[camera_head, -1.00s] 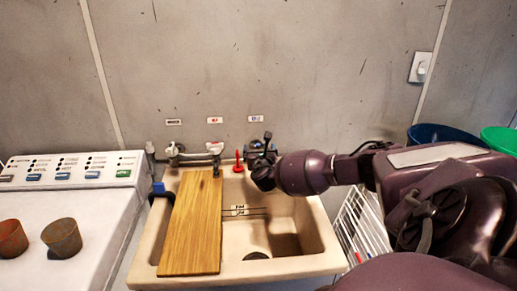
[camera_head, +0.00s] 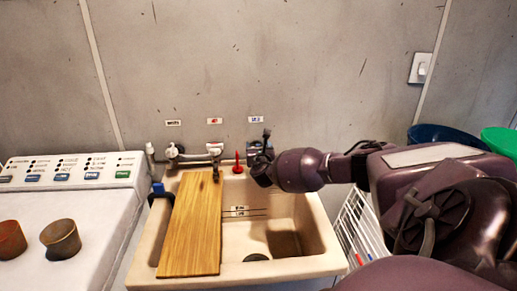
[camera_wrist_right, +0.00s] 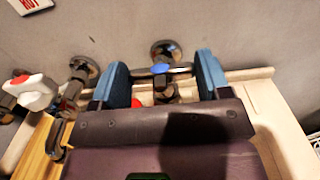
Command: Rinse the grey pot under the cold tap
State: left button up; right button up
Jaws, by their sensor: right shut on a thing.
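Two small pots stand on the white machine at the left in the head view. The right one (camera_head: 60,239) looks grey-brown and stained, the left one (camera_head: 11,240) redder; the right one is the greyer. The cold tap is on the wall behind the sink's right part, and its blue-marked handle (camera_wrist_right: 160,69) shows in the right wrist view. My right gripper (camera_wrist_right: 164,76) has its blue fingers on either side of this handle, shut on it. In the head view my right gripper (camera_head: 260,168) partly hides the tap. No running water is visible. My left gripper is not in view.
A wooden board (camera_head: 193,225) covers the left part of the beige sink (camera_head: 318,232); the right basin is clear. Another tap (camera_head: 214,155) and a red object (camera_head: 238,164) are left of my gripper. A white rack (camera_head: 357,235) stands right of the sink.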

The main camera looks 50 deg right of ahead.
jog(key=shift+s+d+f+n+t+y+b, duration=0.15)
jog(key=shift+n+t+y+b, duration=0.2)
jog(key=shift+n+t+y, duration=0.3)
jog(key=shift+d+f+n+t+y+b, duration=0.1)
jog(key=shift+n+t+y+b, duration=0.35)
jog(key=shift+n+y+b, duration=0.3)
jog(key=shift+r+n+t+y+b, duration=0.2)
jog(key=shift+n+t+y+b, duration=0.1)
jog(key=shift+y, duration=0.5)
jog(key=o, duration=0.9)
jog(key=shift+o, duration=0.2)
